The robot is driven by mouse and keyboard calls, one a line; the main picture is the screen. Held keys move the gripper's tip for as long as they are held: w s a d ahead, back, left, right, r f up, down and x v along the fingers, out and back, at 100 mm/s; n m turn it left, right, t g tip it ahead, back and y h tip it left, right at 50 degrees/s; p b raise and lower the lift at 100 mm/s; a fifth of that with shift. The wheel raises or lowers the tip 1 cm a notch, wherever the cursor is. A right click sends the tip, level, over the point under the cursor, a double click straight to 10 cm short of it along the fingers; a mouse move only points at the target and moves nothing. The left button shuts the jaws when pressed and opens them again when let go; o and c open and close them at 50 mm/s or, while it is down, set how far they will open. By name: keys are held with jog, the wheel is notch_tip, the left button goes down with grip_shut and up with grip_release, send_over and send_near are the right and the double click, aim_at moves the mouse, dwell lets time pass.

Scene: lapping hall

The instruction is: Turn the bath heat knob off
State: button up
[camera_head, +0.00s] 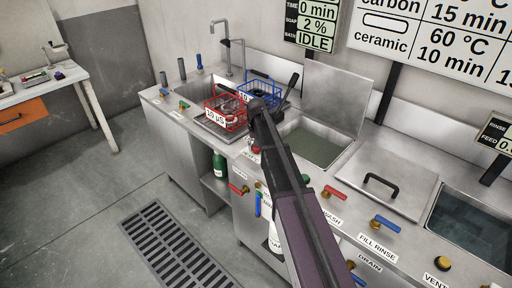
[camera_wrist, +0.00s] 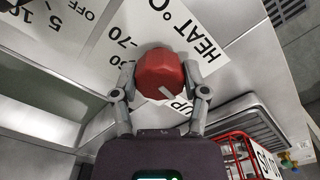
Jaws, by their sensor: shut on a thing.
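The red, faceted bath heat knob (camera_wrist: 158,76) with a short white mark fills the middle of the wrist view. My gripper (camera_wrist: 160,84) is shut on it, one finger on each side. The white mark is on the lower right of its visible face. The panel label (camera_wrist: 200,42) beside it reads "HEAT °C", with 70 and 50 on its scale; part of the scale is hidden behind the knob and fingers. In the head view my arm covers most of the gripper, and a bit of red shows beside it near the bench's front edge.
A red wire basket (camera_head: 226,112) and a blue wire basket (camera_head: 262,92) stand close behind my gripper. An open bath (camera_head: 315,143) with a raised lid (camera_head: 335,95) lies to the right. Red-handled and blue-handled valves line the front edge. The floor at left is clear.

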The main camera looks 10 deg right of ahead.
jog(key=shift+s, duration=0.1)
jog(key=o, duration=1.1)
jog(key=shift+o, duration=0.2)
jog(key=s+r+p, duration=0.4)
jog(key=s, duration=1)
jog(key=s+r+n+p, duration=0.1)
jog(key=s+r+p, duration=0.3)
jog(key=s, duration=1)
jog(key=shift+s+a+n, duration=0.15)
jog(key=shift+s+n, duration=0.15)
jog(key=shift+s, duration=0.1)
